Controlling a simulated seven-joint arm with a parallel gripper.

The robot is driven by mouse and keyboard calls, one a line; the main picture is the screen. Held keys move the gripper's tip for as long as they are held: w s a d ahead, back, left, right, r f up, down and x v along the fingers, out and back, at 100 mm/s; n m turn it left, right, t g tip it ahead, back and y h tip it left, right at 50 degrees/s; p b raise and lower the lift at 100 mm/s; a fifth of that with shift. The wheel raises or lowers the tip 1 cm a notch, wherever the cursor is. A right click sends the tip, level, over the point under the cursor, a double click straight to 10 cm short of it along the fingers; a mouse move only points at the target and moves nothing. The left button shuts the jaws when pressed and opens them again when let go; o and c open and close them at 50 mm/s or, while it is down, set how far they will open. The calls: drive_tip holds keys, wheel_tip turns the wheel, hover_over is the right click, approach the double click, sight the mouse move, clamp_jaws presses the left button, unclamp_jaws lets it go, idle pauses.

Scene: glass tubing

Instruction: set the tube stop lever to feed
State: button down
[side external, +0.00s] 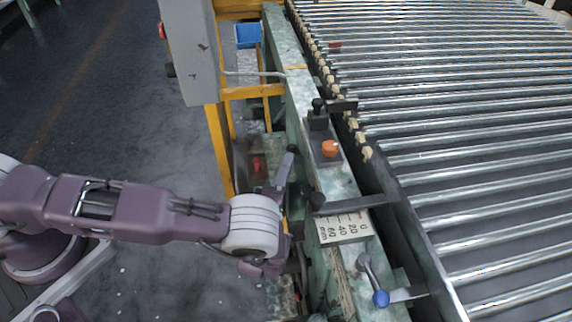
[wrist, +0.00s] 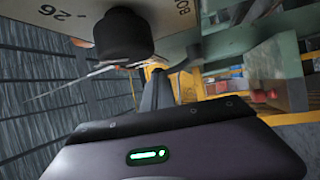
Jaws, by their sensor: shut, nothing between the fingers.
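Several controls sit on the green machine rail in the side external view, and no label marks which is the tube stop lever. A metal lever with a blue ball (side external: 380,298) is at the near end. A dark flat bar (side external: 355,205) with a black knob reaches toward the rollers above a millimetre scale (side external: 343,228). My gripper (side external: 297,201) is left of the rail, close to this bar, fingers partly hidden. In the wrist view my gripper (wrist: 156,78) is shut and empty, below and right of a black cylindrical knob (wrist: 123,37). Contact cannot be told.
A dark block with an orange knob (side external: 330,148) stands farther along the rail. Metal rollers (side external: 470,140) fill the right side. A grey box (side external: 188,50) on a yellow frame (side external: 217,150) stands behind my gripper. Open floor (side external: 120,110) lies left.

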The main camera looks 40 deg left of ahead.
drive_tip(key=shift+r, duration=0.1)
drive_tip(key=w+a+n+g+h, duration=0.1)
drive_tip(key=g, duration=0.1)
drive_tip(key=w+a+r+n+g, duration=0.1)
drive_tip(key=g, duration=0.1)
drive_tip(key=w+a+r+n+g+h, duration=0.1)
drive_tip(key=g, duration=0.1)
drive_tip(key=shift+w+a+r+n+g+h, duration=0.1)
drive_tip(key=shift+w+a+n+g+h, duration=0.2)
drive_tip(key=shift+w+a, duration=0.15)
drive_tip(key=shift+a, duration=0.05)
idle(0.7)
drive_tip(key=shift+r, duration=0.1)
drive_tip(key=v, duration=1.4)
drive_tip(key=shift+r, duration=0.4)
drive_tip(key=shift+w, duration=0.15)
